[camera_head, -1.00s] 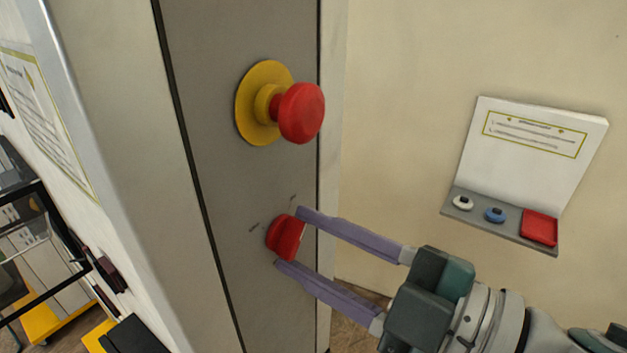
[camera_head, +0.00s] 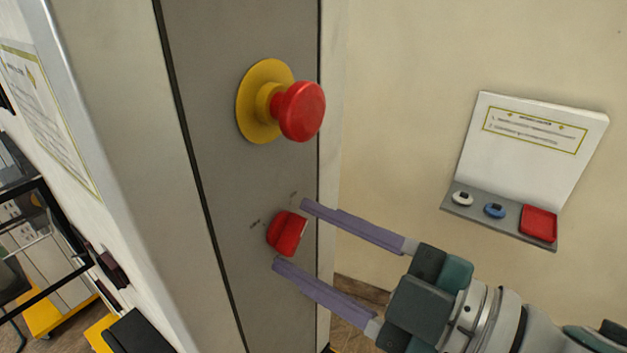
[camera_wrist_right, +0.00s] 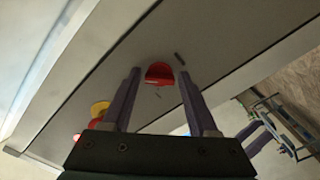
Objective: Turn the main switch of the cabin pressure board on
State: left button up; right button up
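The main switch, a red rotary knob (camera_head: 287,233), sits on the grey front panel (camera_head: 222,180) of the cabin pressure board, with short dark marks beside it. It also shows in the right wrist view (camera_wrist_right: 158,73). My right gripper (camera_head: 290,234) comes in from the right, with one purple fingertip above the knob and one below. It is open, with a visible gap between each finger and the knob in the right wrist view (camera_wrist_right: 158,84). The knob's handle looks tilted.
A red mushroom button (camera_head: 301,111) on a yellow disc (camera_head: 257,125) sticks out above the knob. On the wall at right, a white sign (camera_head: 530,140) has a grey shelf (camera_head: 478,216) with small items and a red tray (camera_head: 538,223).

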jog(key=shift+o, duration=1.2)
jog(key=shift+d, duration=0.1)
jog(key=b+v, duration=0.3)
jog(key=v, duration=0.7)
jog(key=shift+b, duration=0.3)
